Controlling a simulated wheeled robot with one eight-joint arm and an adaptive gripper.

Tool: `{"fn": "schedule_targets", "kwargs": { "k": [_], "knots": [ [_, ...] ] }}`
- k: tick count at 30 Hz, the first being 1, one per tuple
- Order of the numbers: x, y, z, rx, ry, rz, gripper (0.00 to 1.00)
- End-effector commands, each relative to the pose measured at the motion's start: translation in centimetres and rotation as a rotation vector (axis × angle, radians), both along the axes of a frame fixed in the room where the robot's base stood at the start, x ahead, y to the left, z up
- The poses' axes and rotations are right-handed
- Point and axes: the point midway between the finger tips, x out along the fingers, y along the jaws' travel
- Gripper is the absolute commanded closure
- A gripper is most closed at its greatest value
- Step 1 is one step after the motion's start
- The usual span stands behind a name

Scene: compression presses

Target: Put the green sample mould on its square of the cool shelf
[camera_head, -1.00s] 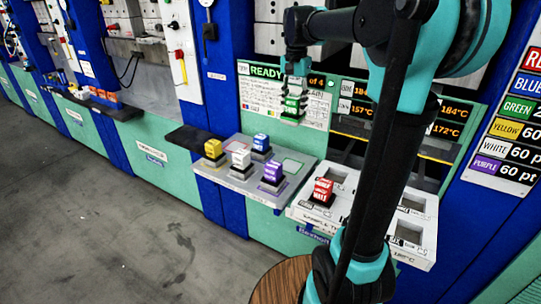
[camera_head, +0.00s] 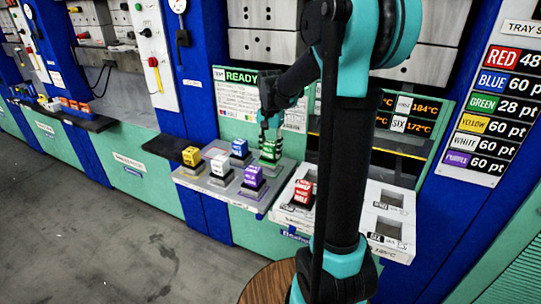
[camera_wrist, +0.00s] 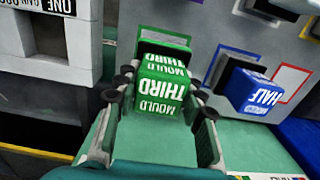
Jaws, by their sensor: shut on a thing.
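The green sample mould (camera_head: 269,151) is over the back right of the grey cool shelf (camera_head: 240,202), at the place of the green square. In the wrist view the mould (camera_wrist: 162,92) sits between the fingers of my gripper (camera_wrist: 158,110), which is shut on it. In the head view my gripper (camera_head: 270,128) comes down on it from above. The mould hides most of its square. I cannot tell whether its base touches the shelf.
A blue mould (camera_head: 239,148) stands beside the green one. Purple (camera_head: 253,177), white (camera_head: 220,166) and yellow (camera_head: 191,156) moulds stand on the same shelf. An empty red-outlined square (camera_wrist: 291,78) lies past the blue mould. A red mould (camera_head: 302,193) stands on the white tray (camera_head: 345,238) to the right.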

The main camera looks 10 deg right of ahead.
Motion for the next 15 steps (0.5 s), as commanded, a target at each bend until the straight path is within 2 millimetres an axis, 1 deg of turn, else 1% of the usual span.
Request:
{"fn": "schedule_targets", "kwargs": {
  "k": [1,3,6,15],
  "knots": [
    [0.1,0.0,-0.7,0.0,0.0,0.0,1.0],
    [0.1,0.0,-1.6,0.0,0.0,0.0,1.0],
    [0.0,0.0,-2.3,0.0,0.0,0.0,1.0],
    [0.0,0.0,-2.5,0.0,0.0,0.0,1.0]
  ]
}}
